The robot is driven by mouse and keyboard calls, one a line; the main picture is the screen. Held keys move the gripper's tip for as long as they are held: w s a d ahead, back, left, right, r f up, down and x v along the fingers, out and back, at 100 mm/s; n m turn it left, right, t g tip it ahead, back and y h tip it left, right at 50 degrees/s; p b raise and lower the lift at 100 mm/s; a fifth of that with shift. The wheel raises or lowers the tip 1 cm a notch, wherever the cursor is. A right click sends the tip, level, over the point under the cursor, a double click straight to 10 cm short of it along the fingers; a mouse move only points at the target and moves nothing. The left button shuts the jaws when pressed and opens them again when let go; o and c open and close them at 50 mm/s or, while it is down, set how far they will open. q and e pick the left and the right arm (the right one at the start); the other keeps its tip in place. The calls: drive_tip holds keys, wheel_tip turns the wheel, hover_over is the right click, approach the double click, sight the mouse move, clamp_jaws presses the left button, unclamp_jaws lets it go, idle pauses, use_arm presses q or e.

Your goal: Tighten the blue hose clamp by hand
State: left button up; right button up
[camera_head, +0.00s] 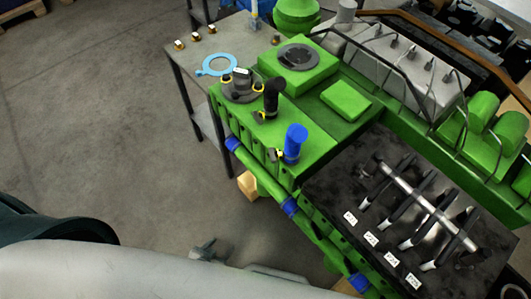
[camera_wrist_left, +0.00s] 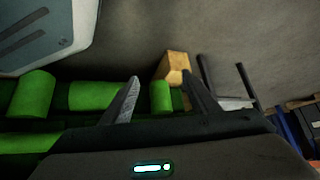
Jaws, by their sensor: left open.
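A blue upright hose stub (camera_head: 295,139) stands on the green engine's top (camera_head: 240,125). A small clamp part with a yellow piece and a dark tab (camera_head: 277,155) sits at its lower left side; whether it is tight cannot be seen. My left gripper (camera_head: 235,262) is low in the head view, beyond my white arm, apart from the hose and clamp. In the left wrist view, its two fingers (camera_wrist_left: 161,80) are open, with nothing visibly held. Green rounded engine parts (camera_wrist_left: 160,97) show beyond them. My right gripper is not in view.
A black hose stub (camera_head: 272,96) stands behind the blue one. Blue bands (camera_head: 290,207) ring the green side pipe. A black tray (camera_head: 335,190) with labelled metal parts is at right. A wooden block (camera_head: 248,185) is below the engine's left side.

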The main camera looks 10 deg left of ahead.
sight(274, 155)
use_arm(q)
drive_tip(key=w+a+r+m+t+h+p, duration=0.1)
drive_tip(key=w+a+r+t+h, duration=0.15)
drive_tip(key=w+r, duration=0.45)
drive_tip(key=w+a+r+t+h, duration=0.1)
drive_tip(key=w+r+t, duration=0.25)
drive_tip(key=r, duration=0.65)
drive_tip(key=w+a+r+m+t+h+p, duration=0.1)
drive_tip(key=w+a+r+t+h, duration=0.1)
drive_tip(key=w+r, duration=0.5)
drive_tip(key=s+d+r+m+g+h, duration=0.1)
drive_tip(key=s+r+m+g+h, duration=0.1)
drive_tip(key=r, duration=0.5)
drive_tip(key=s+d+r+m+g+h, duration=0.1)
drive_tip(key=r+m+g+h, duration=0.2)
drive_tip(key=r, duration=0.4)
drive_tip(key=s+d+r+m+g+h+p, duration=0.1)
drive_tip(key=s+r+m+g+h, duration=0.1)
drive_tip(key=r, duration=0.5)
drive_tip(key=m+g+h, duration=0.1)
drive_tip(key=m+h, duration=0.1)
drive_tip(key=h, duration=0.1)
drive_tip(key=shift+s+m, duration=0.35)
drive_tip(key=shift+m, duration=0.05)
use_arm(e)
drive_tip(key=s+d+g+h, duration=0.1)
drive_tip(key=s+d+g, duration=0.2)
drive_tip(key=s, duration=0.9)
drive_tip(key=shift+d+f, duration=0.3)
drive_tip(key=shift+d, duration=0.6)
